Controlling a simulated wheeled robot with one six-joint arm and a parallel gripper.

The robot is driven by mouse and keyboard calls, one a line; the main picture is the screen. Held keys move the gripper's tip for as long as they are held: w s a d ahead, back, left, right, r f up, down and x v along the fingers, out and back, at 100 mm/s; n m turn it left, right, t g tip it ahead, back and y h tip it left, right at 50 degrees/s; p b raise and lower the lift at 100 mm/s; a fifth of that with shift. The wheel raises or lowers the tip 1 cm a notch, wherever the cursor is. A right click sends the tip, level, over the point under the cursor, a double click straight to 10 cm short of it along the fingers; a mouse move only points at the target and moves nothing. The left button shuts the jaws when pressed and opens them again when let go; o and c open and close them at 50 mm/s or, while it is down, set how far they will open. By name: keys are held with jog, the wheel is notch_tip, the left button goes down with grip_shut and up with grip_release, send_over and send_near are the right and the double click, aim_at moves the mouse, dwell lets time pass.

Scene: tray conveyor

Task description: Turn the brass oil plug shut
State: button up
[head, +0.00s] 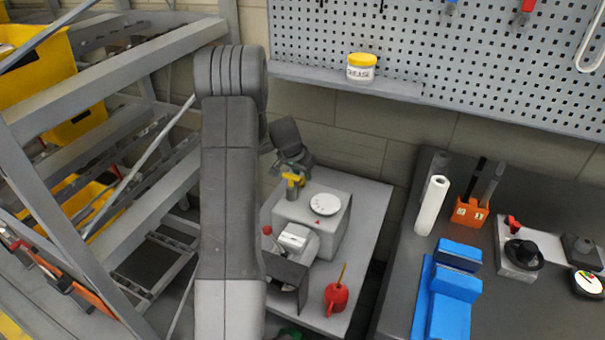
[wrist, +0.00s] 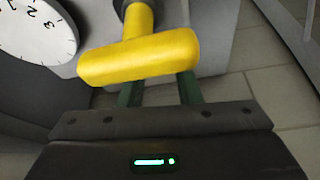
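The brass oil plug has a yellow T-shaped handle (head: 293,179) and stands at the back left of a grey gearbox-like block (head: 320,232). In the wrist view the handle's crossbar (wrist: 140,58) lies across the picture, slightly tilted, with its stem running up to a dark fitting. My gripper (wrist: 160,88) shows two dark green fingers, spaced apart. The crossbar hides their tips, so I cannot tell whether they touch it. In the head view my gripper is small and partly hidden, close above and behind the plug.
A white numbered dial (head: 324,205) lies on the block close to the plug and shows in the wrist view (wrist: 35,30). A red oil can (head: 337,296) stands at the bench's front. A metal rack (head: 110,70) is left; a dark workbench (head: 500,300) is right.

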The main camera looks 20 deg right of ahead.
jog(key=shift+w+d+f, duration=0.15)
jog(key=shift+d+f, duration=0.1)
jog(key=shift+f, duration=0.35)
jog(key=shift+c, duration=0.4)
grip_shut()
jog(key=shift+f+b, duration=0.15)
jog(key=shift+b, duration=0.2)
jog(key=shift+f+m+b, duration=0.2)
jog(key=shift+m+b, duration=0.3)
jog(key=shift+b, duration=0.6)
jog(key=shift+m+g+b, duration=0.3)
jog(key=shift+m+b, duration=0.2)
jog(key=shift+b, duration=0.5)
jog(key=shift+r+m+b, duration=0.3)
jog(key=shift+m+b, duration=0.2)
